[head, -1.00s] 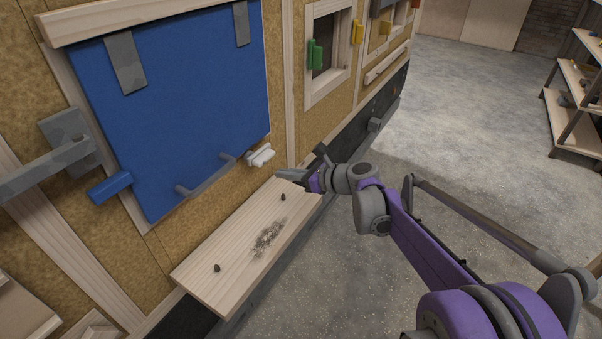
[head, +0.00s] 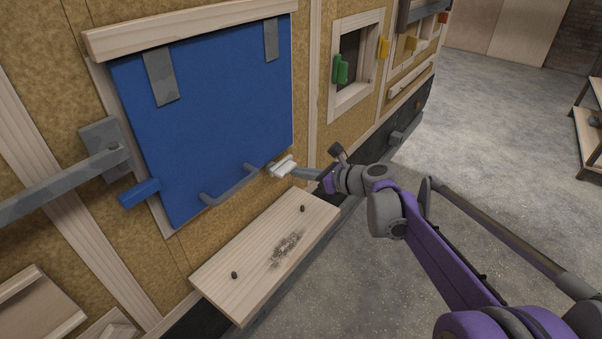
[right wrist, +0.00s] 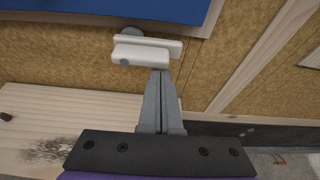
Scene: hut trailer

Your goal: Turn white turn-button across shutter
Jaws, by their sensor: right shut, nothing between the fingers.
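The blue shutter (head: 205,110) hangs closed on the wall, with two grey hinge straps at its top and a grey handle (head: 232,184) near its lower edge. The white turn-button (head: 281,166) sits at the shutter's lower right corner; in the right wrist view the white turn-button (right wrist: 146,50) lies roughly level below the blue edge. My right gripper (head: 297,171) is shut and empty. Its fingertips (right wrist: 160,72) are at the button's lower edge, very close; I cannot tell whether they touch. My left gripper is not in view.
A wooden shelf (head: 245,250) with dark pegs juts out below the shutter. A blue turn-button (head: 139,193) is at the shutter's lower left, near a grey bar (head: 60,184). A small window with a green block (head: 341,69) is to the right.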

